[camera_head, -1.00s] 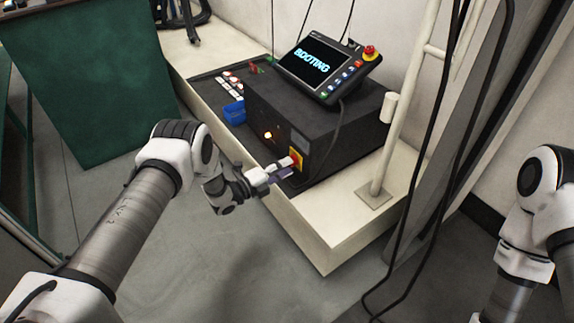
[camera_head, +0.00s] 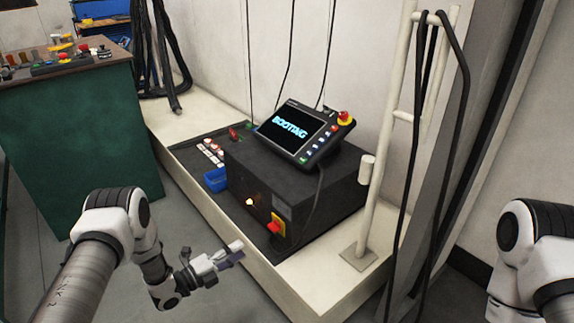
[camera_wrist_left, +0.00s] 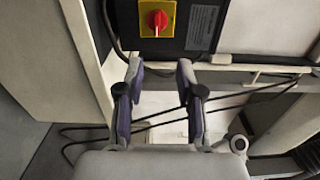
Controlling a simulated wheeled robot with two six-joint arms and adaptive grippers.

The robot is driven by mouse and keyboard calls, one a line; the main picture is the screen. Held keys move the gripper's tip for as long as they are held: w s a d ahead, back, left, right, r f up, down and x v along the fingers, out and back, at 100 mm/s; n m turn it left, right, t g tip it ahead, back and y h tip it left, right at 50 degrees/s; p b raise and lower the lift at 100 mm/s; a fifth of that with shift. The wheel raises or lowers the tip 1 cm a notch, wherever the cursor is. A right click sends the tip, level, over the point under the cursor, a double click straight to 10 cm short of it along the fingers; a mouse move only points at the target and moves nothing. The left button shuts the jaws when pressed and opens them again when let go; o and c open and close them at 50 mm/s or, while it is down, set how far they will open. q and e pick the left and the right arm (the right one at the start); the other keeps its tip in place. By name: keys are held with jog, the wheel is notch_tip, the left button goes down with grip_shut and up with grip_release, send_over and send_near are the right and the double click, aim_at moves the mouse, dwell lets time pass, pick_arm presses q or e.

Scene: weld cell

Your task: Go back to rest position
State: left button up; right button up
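My left gripper (camera_head: 236,252) is in front of the white ledge, short of the black controller box. In the left wrist view the left gripper (camera_wrist_left: 160,78) has its two fingers apart with nothing between them. The red rotary switch on its yellow plate (camera_head: 277,226) is on the front of the box, apart from the gripper; it also shows at the top of the left wrist view (camera_wrist_left: 157,18). My right arm (camera_head: 540,260) comes in at the right edge of the head view; its gripper is out of view.
The black controller box (camera_head: 300,195) stands on the white ledge (camera_head: 225,235) with a teach pendant (camera_head: 300,130) reading "BOOTING" on top. A blue bin (camera_head: 215,180) is beside it. A white post (camera_head: 385,180) with cables stands right. A green workbench (camera_head: 75,140) is at left.

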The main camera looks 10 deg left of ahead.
pick_arm(q)
jog(key=d+r, duration=0.2)
jog(key=d, duration=0.5)
jog(key=s+d+f+n+g+y, duration=0.2)
jog(key=s+f+n+g+y, duration=0.2)
jog(key=s+f+n, duration=0.35)
jog(key=s+a+f+n+g+y, duration=0.1)
jog(key=s+a+n+g+y, duration=0.15)
jog(key=s+n, duration=0.5)
jog(key=s+a+f+n+g+y, duration=0.15)
jog(key=s+n+g, duration=0.3)
jog(key=s, duration=0.65)
jog(key=s+a+f+n+g+y, duration=0.1)
jog(key=s+a+n+g+y, duration=0.2)
jog(key=s+n, duration=0.45)
notch_tip(320, 180, up, 33)
jog(key=s+p, duration=0.1)
jog(key=p, duration=3.2)
jog(key=shift+s+d+r+m, duration=0.15)
jog(key=shift+s+r+m, duration=0.1)
jog(key=shift+m, duration=0.15)
